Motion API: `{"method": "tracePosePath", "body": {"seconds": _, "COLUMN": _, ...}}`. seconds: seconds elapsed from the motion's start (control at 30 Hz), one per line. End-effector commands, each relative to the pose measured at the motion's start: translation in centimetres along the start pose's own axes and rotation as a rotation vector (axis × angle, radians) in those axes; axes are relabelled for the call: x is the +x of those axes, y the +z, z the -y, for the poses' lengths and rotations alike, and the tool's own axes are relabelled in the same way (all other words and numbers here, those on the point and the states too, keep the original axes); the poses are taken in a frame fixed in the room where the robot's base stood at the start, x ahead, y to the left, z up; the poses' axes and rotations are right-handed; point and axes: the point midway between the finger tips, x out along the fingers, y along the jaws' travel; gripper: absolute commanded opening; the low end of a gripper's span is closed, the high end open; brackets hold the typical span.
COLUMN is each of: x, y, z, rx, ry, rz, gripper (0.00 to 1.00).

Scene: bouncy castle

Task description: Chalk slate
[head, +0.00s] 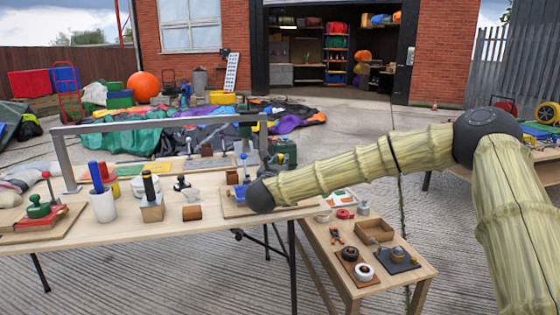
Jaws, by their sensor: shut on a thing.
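My arm reaches in from the right to the right end of the long wooden table (130,243). Its dark rounded end (260,195) is low over a wooden board (233,210) there. My fingers and anything between them are hidden behind this end. A small blue piece (240,191) shows just left of it, on or above the board; I cannot tell whether it touches my gripper. I cannot make out a chalk slate or a piece of chalk for certain.
A grey metal frame (150,125) spans the table. A white cup with colored sticks (103,205), a wooden block with a dark handle (152,208) and a brown cylinder (192,212) stand left of my arm's end. A lower side table (410,278) holds an open wooden box (374,232) and small items.

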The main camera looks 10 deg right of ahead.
Motion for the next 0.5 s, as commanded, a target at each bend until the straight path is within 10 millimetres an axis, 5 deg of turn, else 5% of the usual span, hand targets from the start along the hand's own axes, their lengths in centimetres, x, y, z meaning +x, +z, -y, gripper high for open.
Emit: {"method": "tracePosePath", "body": {"seconds": 0.5, "x": 0.2, "y": -4.8, "z": 1.0, "rx": -0.001, "ry": -0.01, "rz": -0.001, "gripper": 0.01}}
